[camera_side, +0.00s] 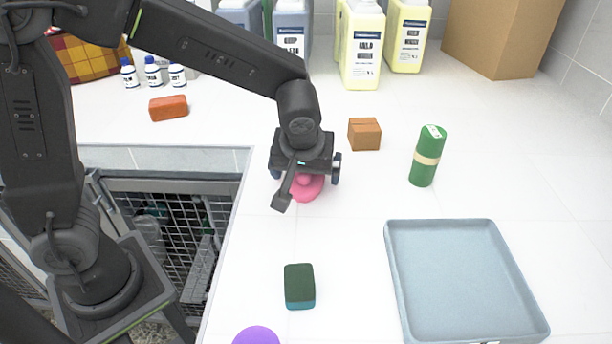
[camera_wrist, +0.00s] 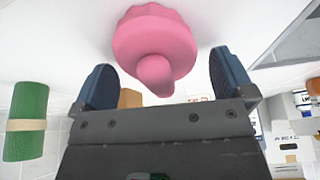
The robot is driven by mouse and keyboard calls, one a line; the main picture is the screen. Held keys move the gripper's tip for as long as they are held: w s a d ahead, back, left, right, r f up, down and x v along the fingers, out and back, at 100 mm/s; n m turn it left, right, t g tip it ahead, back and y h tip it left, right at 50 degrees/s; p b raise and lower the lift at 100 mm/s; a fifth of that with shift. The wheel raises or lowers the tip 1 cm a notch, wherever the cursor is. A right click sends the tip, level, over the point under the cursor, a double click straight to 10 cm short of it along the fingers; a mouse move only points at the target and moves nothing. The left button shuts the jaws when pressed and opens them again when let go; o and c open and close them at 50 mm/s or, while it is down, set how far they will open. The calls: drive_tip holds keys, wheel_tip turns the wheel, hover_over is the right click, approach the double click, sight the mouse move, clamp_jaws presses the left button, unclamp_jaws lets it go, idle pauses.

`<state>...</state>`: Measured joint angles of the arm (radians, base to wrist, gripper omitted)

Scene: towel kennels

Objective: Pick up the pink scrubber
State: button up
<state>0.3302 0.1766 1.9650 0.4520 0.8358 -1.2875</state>
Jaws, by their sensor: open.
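The pink scrubber (camera_side: 307,188) lies on the white counter, partly hidden behind my gripper in the side view. In the wrist view the scrubber (camera_wrist: 155,42) shows a round, ridged body with a knob that points toward my gripper. My gripper (camera_side: 306,178) is right over the scrubber in the side view. In the wrist view the two blue fingertips of my gripper (camera_wrist: 165,76) are apart, one on each side of the knob. The gap between them looks empty apart from the knob, and I cannot tell whether either finger touches the scrubber.
A brown box (camera_side: 364,134) and a green cylinder (camera_side: 427,156) stand to the right. A grey tray (camera_side: 394,270) is at front right. A green sponge (camera_side: 299,286) and a purple object (camera_side: 256,336) lie in front. An orange block (camera_side: 168,108) and bottles (camera_side: 361,45) are behind.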

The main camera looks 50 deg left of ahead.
drive_tip(key=c, duration=1)
drive_tip(key=shift+r, duration=0.15)
